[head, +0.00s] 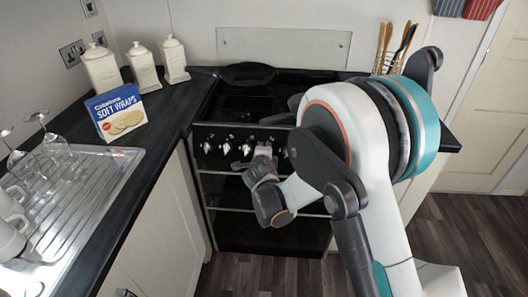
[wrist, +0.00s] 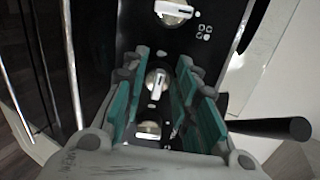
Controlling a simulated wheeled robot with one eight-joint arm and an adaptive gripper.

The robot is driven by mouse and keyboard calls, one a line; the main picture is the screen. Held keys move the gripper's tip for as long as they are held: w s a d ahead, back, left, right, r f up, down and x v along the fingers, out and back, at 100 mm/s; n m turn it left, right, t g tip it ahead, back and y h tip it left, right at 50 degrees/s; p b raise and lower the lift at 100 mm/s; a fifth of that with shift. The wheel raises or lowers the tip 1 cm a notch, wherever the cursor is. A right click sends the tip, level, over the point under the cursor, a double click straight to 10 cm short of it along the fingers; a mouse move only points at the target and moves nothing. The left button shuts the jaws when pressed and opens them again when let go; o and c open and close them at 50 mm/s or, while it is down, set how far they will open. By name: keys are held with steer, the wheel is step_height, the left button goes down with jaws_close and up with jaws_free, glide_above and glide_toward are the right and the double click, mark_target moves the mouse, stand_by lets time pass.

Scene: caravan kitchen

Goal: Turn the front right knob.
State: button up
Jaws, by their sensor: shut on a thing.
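The stove (head: 270,220) has a black front panel with a row of silver knobs. In the head view my gripper (head: 262,158) is at this panel, right of several uncovered knobs (head: 226,148), and hides part of the row. In the wrist view my gripper (wrist: 162,78) has its teal fingers on both sides of a silver knob (wrist: 157,82) and is shut on it. Another knob (wrist: 173,12) with a burner mark beside it shows beyond the fingertips, and one more (wrist: 148,130) shows nearer, between the fingers. Which one is the front right knob I cannot tell for sure.
A dark handle-like bar (wrist: 270,128) sticks out right of my gripper in the wrist view. A black pan (head: 247,74) sits at the back of the hob. The left counter holds a wraps box (head: 117,113), canisters (head: 143,68) and a sink drainer (head: 75,205).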

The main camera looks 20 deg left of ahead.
steer(key=shift+n, duration=0.3)
steer(key=o, duration=0.9)
steer(key=v, duration=1.2)
steer(key=shift+f, duration=0.1)
